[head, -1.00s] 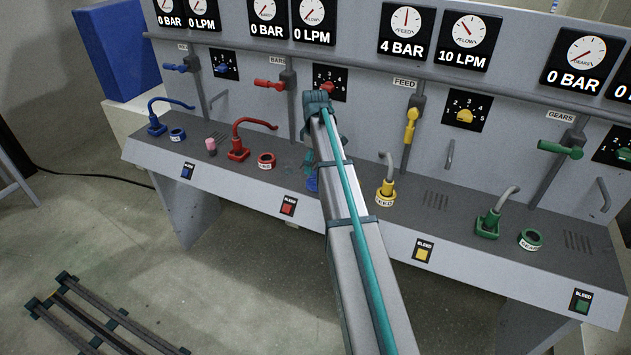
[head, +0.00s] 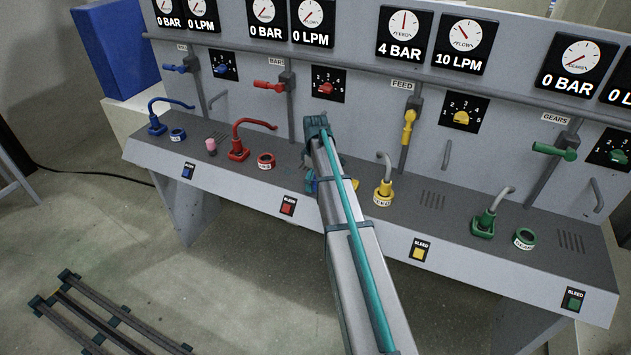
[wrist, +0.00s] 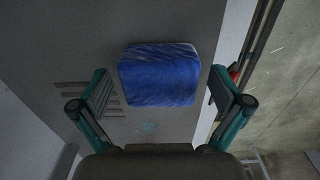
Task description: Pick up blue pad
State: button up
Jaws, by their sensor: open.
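The blue pad (wrist: 160,75) is a rounded, streaked block on the grey bench top in the wrist view. My gripper (wrist: 161,88) is open, with one teal finger on the left of the pad and one on the right. A gap shows on both sides, and nothing is held. The pad looks slightly beyond the fingertips; exact height above it is unclear. In the head view my arm hides most of this spot, and only a small blue-teal patch shows beside it, which I cannot tell apart as pad or gripper.
The bench top (head: 435,200) carries a red connector (head: 238,149), a red ring (head: 266,160), a yellow fitting (head: 383,192) and a green connector (head: 484,223). The upright gauge panel (head: 350,60) stands behind. A slotted vent (wrist: 86,95) lies left of the pad; the bench edge (wrist: 218,80) is right.

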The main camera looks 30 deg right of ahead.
jog(key=c, duration=1.1)
jog(key=shift+r, duration=0.1)
jog(key=shift+r+b, duration=0.6)
jog(key=shift+r, duration=0.1)
jog(key=s+a+r+b, duration=0.4)
jog(key=s+a+r, duration=0.4)
jog(key=s+r, duration=0.3)
jog(key=shift+a+r+b, duration=0.25)
jog(key=shift+a+b, duration=0.05)
jog(key=shift+b, duration=0.05)
